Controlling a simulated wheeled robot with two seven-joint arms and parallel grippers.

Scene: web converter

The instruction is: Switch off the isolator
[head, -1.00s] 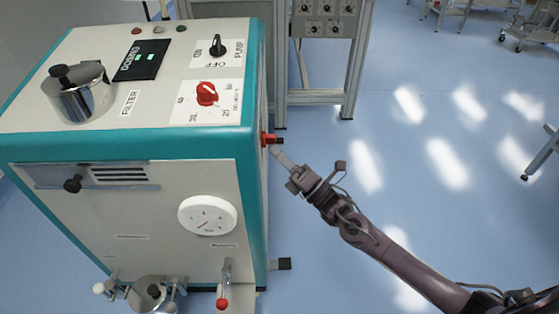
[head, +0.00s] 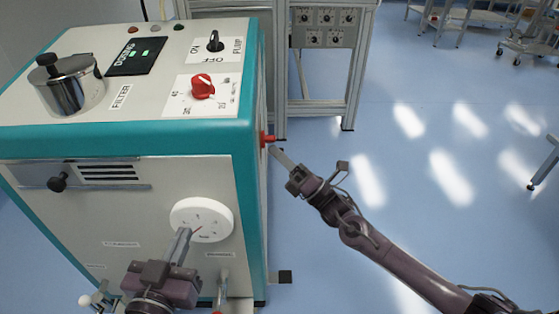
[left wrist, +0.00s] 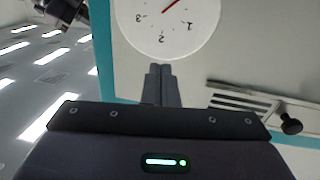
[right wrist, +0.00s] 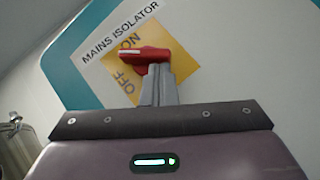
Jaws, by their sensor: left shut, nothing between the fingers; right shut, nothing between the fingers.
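The mains isolator has a red handle (right wrist: 145,57) on a yellow plate (right wrist: 175,50) marked ON and OFF, under a "MAINS ISOLATOR" label. In the right wrist view the handle's white-marked end points left, between the two words. In the head view the red isolator (head: 267,139) sticks out from the cabinet's right side. My right gripper (head: 276,151) is shut and empty, its tips just beside the isolator; whether they touch the handle I cannot tell. My left gripper (head: 183,232) is shut and empty, its tips in front of the cabinet near the white dial (head: 202,220).
The teal-edged cabinet (head: 140,140) fills the left of the head view. Its top carries a red dial (head: 203,87), a black pump switch (head: 215,42) and a metal filter pot (head: 70,88). A metal frame (head: 340,80) stands behind.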

